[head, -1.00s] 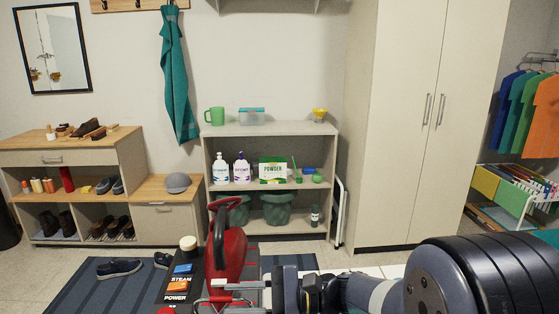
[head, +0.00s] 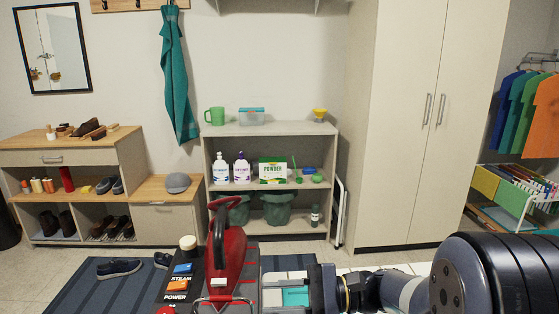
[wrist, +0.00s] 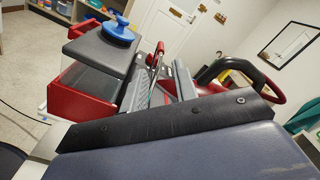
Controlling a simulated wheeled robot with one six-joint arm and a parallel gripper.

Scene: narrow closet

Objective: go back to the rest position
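My gripper (head: 262,294) is at the bottom middle of the head view, pointing left, with its arm reaching in from the lower right. Its fingers look apart, with nothing held between them. In the wrist view the two grey fingers (wrist: 162,84) also stand apart, beyond the dark bar of my gripper. A red machine with a dark looped handle (head: 228,262) stands just left of my gripper in the head view; whether they touch cannot be told.
A black panel marked STEAM and POWER (head: 181,284) is beside the red machine. A grey shelf (head: 270,129) with bottles and boxes stands behind, a tall cabinet (head: 405,120) to its right. A red bin (wrist: 82,92) with a blue disc (wrist: 119,30) above shows in the wrist view.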

